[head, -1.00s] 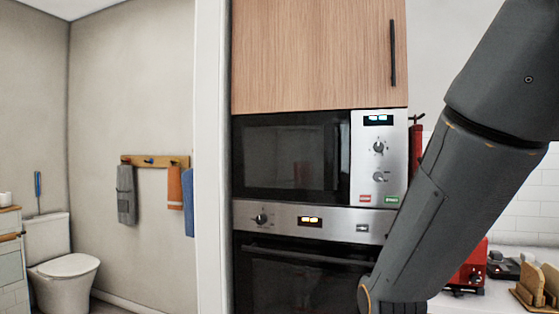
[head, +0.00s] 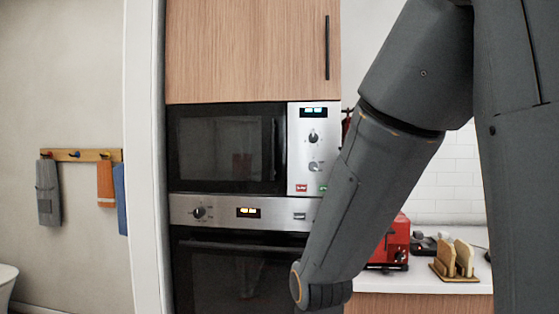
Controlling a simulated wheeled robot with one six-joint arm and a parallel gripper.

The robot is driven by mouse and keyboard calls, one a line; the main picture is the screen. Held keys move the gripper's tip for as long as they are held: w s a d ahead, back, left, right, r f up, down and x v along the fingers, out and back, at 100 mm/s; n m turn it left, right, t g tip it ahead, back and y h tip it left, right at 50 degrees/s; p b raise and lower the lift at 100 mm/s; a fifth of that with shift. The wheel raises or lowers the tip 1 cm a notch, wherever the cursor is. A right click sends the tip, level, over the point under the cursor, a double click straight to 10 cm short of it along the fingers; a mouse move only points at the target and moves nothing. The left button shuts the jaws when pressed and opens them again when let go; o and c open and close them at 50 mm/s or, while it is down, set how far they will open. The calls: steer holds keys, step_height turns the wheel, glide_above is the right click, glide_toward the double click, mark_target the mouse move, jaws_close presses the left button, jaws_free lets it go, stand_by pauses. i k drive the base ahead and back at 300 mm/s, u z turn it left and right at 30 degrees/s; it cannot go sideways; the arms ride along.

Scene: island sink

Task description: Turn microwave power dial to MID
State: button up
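The microwave (head: 226,148) is built into the cabinet column in the head view, with a dark door and a silver control panel (head: 300,150) on its right. The panel has a lit display at the top and two round dials below it. The upper dial (head: 313,138) has a dark pointer; the lower dial (head: 315,166) is paler. The labels are too small to read, so I cannot tell which is the power dial or its setting. My arm crosses the right of the view, in front of the panel's lower right edge. My gripper is not in view.
An oven (head: 240,270) with its own knob (head: 198,212) sits below the microwave. A wooden cabinet door (head: 250,50) is above. A red appliance (head: 396,240) and a wooden rack (head: 456,260) stand on the counter at right. Towels (head: 48,190) hang on the left wall.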

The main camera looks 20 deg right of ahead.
mark_target(313, 167)
steer(key=k, duration=0.5)
steer(key=u, duration=1.1)
steer(key=i, duration=0.9)
steer(key=z, duration=1.9)
